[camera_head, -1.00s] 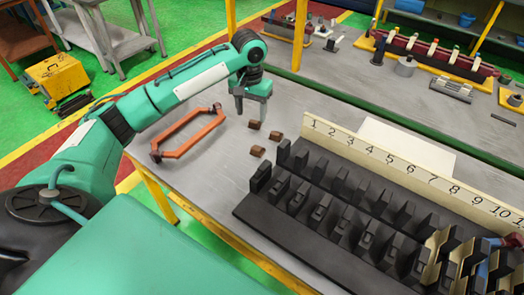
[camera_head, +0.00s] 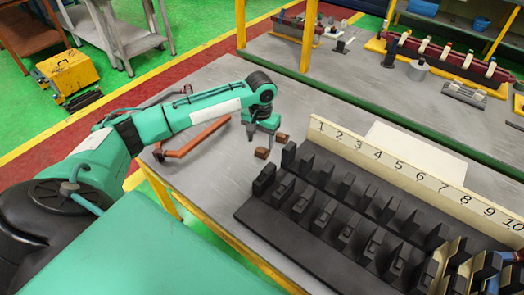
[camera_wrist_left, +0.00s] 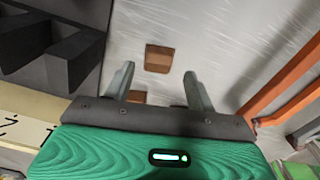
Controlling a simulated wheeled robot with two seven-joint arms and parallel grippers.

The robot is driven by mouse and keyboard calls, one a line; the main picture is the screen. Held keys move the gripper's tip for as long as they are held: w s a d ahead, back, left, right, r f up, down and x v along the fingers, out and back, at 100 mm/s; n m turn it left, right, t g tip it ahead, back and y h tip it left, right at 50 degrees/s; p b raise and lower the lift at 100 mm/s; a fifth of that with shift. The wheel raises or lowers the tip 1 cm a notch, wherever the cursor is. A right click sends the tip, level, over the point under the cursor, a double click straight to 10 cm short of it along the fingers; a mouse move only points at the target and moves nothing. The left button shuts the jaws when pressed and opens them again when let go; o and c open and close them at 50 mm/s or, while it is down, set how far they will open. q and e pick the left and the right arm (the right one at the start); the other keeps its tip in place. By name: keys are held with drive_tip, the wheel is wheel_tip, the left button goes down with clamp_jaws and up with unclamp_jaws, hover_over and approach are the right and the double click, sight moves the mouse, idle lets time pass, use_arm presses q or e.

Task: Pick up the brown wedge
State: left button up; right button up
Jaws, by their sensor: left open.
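Brown wedges lie on the grey metal table. In the head view one wedge (camera_head: 262,153) is just in front of my left gripper (camera_head: 260,139), and another wedge (camera_head: 282,137) is to its right. My left gripper points down, open and empty, low over the table beside them. In the left wrist view one wedge (camera_wrist_left: 158,58) lies between and just beyond the open fingertips (camera_wrist_left: 159,72). A second wedge (camera_wrist_left: 138,96) shows partly at the gripper's base, between the fingers. A third wedge may be hidden behind the gripper in the head view.
A black slotted fixture (camera_head: 262,212) with a numbered cream strip (camera_head: 420,178) stands close on the right. An orange frame (camera_head: 200,138) lies on the left, partly behind my arm. A white sheet (camera_head: 415,150) lies behind the strip.

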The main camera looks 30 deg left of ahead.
sight(261, 149)
use_arm(q)
wheel_tip(261, 149, down, 4)
drive_tip(key=shift+f+p, duration=0.1)
drive_tip(key=shift+p, duration=0.3)
drive_tip(key=c, duration=1.1)
